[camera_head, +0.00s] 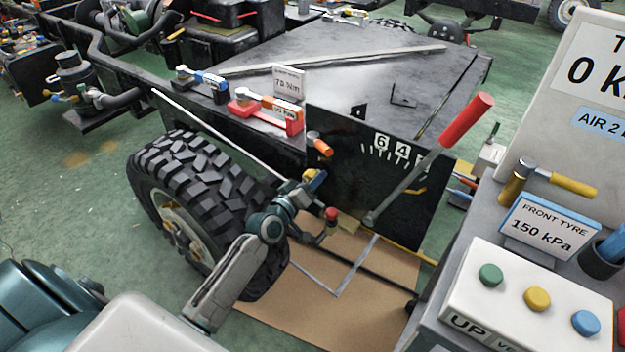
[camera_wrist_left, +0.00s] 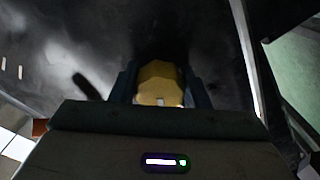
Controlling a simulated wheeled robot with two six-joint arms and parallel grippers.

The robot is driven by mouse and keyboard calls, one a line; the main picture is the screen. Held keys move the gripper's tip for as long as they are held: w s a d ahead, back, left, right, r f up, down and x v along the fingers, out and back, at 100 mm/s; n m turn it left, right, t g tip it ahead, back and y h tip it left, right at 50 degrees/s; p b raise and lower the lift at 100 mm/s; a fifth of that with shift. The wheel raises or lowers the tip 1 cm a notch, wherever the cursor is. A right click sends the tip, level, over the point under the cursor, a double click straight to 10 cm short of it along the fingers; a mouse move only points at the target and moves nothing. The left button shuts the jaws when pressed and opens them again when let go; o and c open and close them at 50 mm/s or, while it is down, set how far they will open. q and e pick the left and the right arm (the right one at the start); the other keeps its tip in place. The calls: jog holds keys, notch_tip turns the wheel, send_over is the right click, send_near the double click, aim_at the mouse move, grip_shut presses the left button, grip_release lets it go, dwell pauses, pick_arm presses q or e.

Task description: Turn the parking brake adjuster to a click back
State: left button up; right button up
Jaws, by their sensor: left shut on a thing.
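The parking brake adjuster seems to be a yellow faceted knob (camera_wrist_left: 160,84), seen between the two fingers in the left wrist view. In the head view a bit of yellow (camera_head: 309,174) shows at my left gripper (camera_head: 316,182), beside the dark chassis side panel. My left gripper is shut on the knob; its fingers also show in the left wrist view (camera_wrist_left: 160,92). Any click mark on the knob is too small to tell. A long lever with a red handle (camera_head: 467,120) leans up to the right before a numbered scale (camera_head: 385,148). My right gripper is not in view.
A big tyre (camera_head: 200,190) stands left of my left arm. A red-knobbed lever (camera_head: 331,214) is close below the gripper. An orange-handled part (camera_head: 320,144) sits just above. A button box (camera_head: 530,295) and gauge stand are at right. Cardboard (camera_head: 350,310) lies below.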

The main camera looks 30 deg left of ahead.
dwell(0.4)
pick_arm(q)
jog(key=o, duration=1)
jog(key=s, duration=0.3)
jog(key=s+a+p, duration=0.1)
jog(key=s, duration=0.6)
jog(key=shift+s+a+p, duration=0.3)
jog(key=shift+s, duration=0.05)
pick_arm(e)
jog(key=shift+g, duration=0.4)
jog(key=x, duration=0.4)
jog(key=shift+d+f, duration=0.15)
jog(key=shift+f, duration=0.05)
pick_arm(q)
jog(key=shift+f, duration=0.1)
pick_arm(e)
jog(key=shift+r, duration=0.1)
